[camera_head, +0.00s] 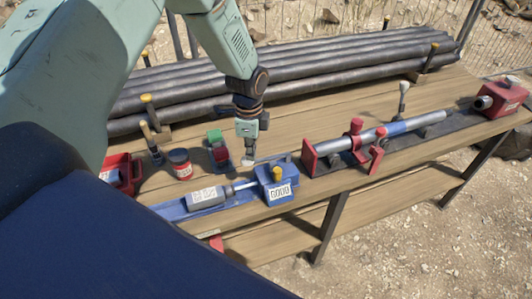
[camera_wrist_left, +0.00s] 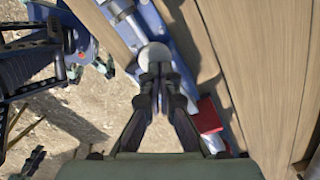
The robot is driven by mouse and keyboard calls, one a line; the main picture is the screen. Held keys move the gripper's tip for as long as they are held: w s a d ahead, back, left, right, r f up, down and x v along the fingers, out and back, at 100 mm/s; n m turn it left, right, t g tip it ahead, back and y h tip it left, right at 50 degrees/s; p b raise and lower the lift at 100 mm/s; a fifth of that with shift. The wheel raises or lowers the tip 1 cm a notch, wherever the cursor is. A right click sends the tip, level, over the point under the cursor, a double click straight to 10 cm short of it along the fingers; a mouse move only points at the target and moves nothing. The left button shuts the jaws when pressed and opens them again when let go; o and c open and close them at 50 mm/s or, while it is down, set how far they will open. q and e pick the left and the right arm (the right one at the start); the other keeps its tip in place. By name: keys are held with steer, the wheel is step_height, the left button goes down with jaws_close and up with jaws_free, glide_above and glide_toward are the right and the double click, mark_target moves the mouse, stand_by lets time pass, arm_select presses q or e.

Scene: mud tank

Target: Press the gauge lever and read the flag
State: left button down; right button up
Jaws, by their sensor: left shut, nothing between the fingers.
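The blue gauge (camera_head: 160,210) lies along the front edge of the bench, with a grey cylinder (camera_head: 207,196), a thin rod and a blue end block (camera_head: 262,176). A white plate (camera_head: 280,192) on the block's front has dark letters that look like "GOOD". My left gripper (camera_head: 247,157) is shut and points down just behind the rod. A pale round pad (camera_wrist_left: 155,56), probably the lever's end, shows right at my left fingertips (camera_wrist_left: 161,70) in the wrist view. I cannot tell whether they touch it. My right gripper is not in view.
Long dark pipes (camera_head: 300,65) lie along the back of the bench. A red clamp stand (camera_head: 352,145) with a steel pipe is to the right, and a red block (camera_head: 500,98) stands at the far end. A small red jar (camera_head: 180,163) and a green-and-red device (camera_head: 217,150) stand behind the gauge.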

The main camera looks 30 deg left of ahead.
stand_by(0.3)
arm_select(q)
step_height(320, 180, up, 2)
steer(key=shift+w+p, duration=0.1)
steer(key=shift+p, duration=0.85)
step_height(320, 180, up, 9)
steer(key=p, duration=0.7)
